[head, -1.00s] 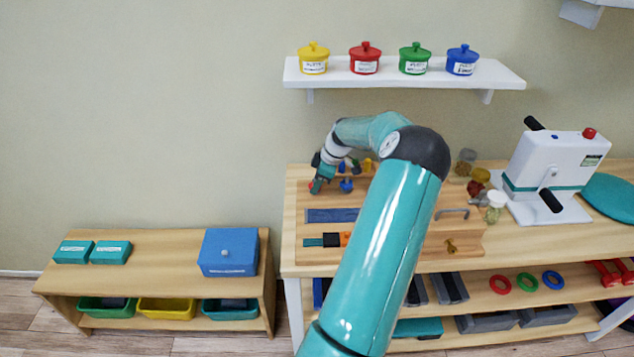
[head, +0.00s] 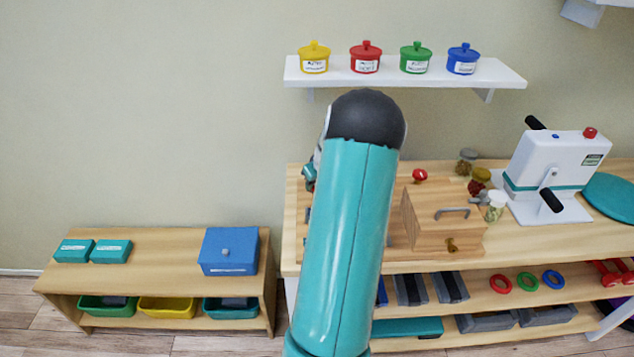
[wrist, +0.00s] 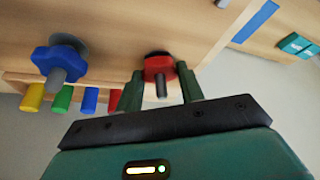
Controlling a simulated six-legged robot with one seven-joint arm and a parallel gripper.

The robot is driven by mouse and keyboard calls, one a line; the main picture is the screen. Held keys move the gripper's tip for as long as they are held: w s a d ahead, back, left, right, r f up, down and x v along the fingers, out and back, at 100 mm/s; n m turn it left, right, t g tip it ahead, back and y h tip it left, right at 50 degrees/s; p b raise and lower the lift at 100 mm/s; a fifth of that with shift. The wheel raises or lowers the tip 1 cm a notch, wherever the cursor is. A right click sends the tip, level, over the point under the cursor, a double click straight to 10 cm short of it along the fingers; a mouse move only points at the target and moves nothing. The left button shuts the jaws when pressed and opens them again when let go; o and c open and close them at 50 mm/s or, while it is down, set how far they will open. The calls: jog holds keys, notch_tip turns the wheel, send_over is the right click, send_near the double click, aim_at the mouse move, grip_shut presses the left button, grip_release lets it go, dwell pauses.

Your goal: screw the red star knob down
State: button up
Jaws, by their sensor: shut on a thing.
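The red star knob (wrist: 158,67) shows in the wrist view on a grey threaded stud, against the wooden board (wrist: 112,30). My gripper (wrist: 160,82) is shut on it, one green finger on each side. The stud's end sticks out between the fingers. A blue star knob (wrist: 57,62) is on its own stud to the left, apart from my fingers. In the head view my arm hides the red star knob and most of the board; only a bit of my gripper (head: 309,176) shows left of the arm.
Yellow (wrist: 33,98), green (wrist: 62,98) and blue (wrist: 89,100) pegs are near the blue knob. On the bench, a wooden box (head: 424,228) with a grey handle, jars (head: 481,176) and a white crank machine (head: 548,170) stand right of my arm. A shelf (head: 405,78) with pots is above.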

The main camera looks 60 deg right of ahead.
jog(key=m, duration=0.1)
jog(key=m+h, duration=0.1)
jog(key=m, duration=0.1)
jog(key=shift+w+a+r+m+g, duration=0.1)
jog(key=shift+w+r+m+g, duration=0.1)
jog(key=shift+m+g, duration=0.15)
jog(key=m+g, duration=0.1)
jog(key=m, duration=0.1)
jog(key=m+h, duration=0.1)
jog(key=m, duration=0.1)
jog(key=shift+w+f+m+g, duration=0.1)
jog(key=shift+w+m+g, duration=0.05)
jog(key=shift+m+g, duration=0.15)
jog(key=m+g, duration=0.1)
jog(key=m, duration=0.2)
jog(key=shift+w+m+g, duration=0.1)
jog(key=shift+m+g, duration=0.75)
jog(key=shift+m, duration=1)
jog(key=o, duration=1)
